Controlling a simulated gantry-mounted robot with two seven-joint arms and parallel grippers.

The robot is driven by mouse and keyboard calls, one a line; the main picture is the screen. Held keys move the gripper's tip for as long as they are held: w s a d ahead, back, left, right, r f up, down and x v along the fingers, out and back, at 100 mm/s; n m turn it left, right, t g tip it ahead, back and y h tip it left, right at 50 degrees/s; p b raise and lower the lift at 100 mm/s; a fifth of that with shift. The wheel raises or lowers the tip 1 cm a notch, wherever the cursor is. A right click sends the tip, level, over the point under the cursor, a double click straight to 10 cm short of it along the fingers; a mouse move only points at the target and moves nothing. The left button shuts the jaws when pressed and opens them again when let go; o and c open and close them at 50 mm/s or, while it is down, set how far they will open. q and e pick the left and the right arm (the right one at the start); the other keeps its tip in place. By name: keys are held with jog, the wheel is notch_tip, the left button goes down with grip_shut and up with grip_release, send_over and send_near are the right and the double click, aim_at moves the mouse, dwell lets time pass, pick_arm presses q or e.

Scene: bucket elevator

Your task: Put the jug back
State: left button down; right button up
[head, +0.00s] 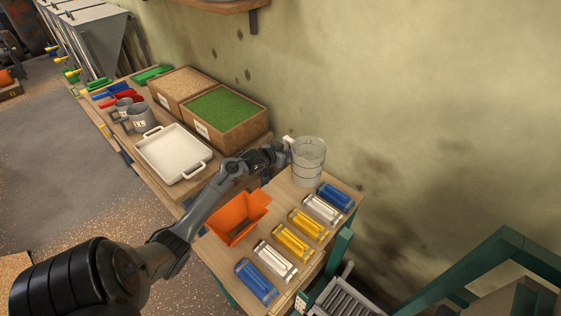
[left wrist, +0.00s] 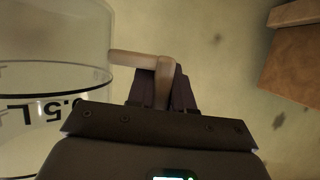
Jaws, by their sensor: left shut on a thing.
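A clear measuring jug (head: 309,164) is upright at the back corner of the small wooden bench (head: 222,262) in the head view. I cannot tell whether its base touches the bench top. My left gripper (head: 284,147) reaches it from the left and is shut on its pale handle. In the left wrist view, the jug (left wrist: 50,75) fills the left side, with a dark "0.5 L" mark on its wall. There the dark fingers of my left gripper (left wrist: 163,88) close around the handle (left wrist: 130,60). My right gripper is not in view.
An orange bin (head: 238,218) and a row of blue, white and yellow buckets (head: 292,242) take up the bench. A white tray (head: 172,153), grey mugs and two filled boxes (head: 225,112) stand on the longer table. A green frame (head: 500,250) stands at the right.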

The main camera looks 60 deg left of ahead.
pick_arm(q)
jog(key=s+a+f+b, duration=0.1)
jog(key=a+f, duration=0.3)
jog(key=f, duration=0.2)
jog(key=shift+s+f+b, duration=0.25)
jog(key=shift+f+b, duration=0.05)
jog(key=c, duration=1)
grip_release()
jog(key=shift+f, duration=0.15)
jog(key=p+v, duration=0.3)
jog(key=v, duration=0.9)
